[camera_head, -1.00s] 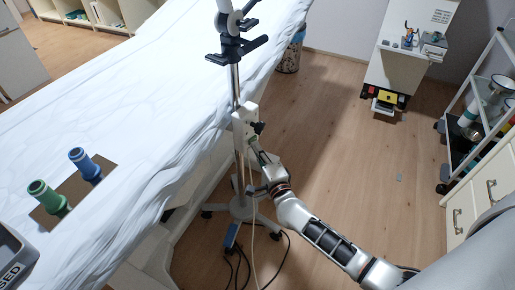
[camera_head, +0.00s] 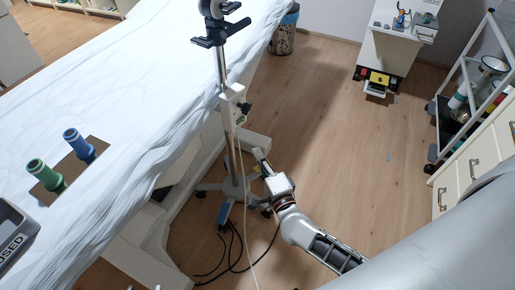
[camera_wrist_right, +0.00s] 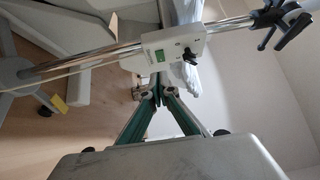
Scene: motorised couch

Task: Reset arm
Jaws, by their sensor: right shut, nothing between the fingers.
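My right arm reaches in from the lower right in the head view. Its gripper (camera_head: 259,156) is shut and empty, just right of the chrome pole of a wheeled stand (camera_head: 232,150). A white control box (camera_head: 232,105) is clamped on that pole above the gripper. In the right wrist view the fingers (camera_wrist_right: 158,92) meet at their tips, and the control box (camera_wrist_right: 150,52) with a small green display is just beyond them. The fingers look apart from the box. My left gripper is not in view.
The white-sheeted couch (camera_head: 120,105) fills the left, with a green bottle (camera_head: 45,176) and a blue bottle (camera_head: 78,145) on a brown mat. Black cables lie near the stand base. A trolley (camera_head: 470,100) and drawers (camera_head: 475,160) stand at right. The middle floor (camera_head: 330,130) is clear.

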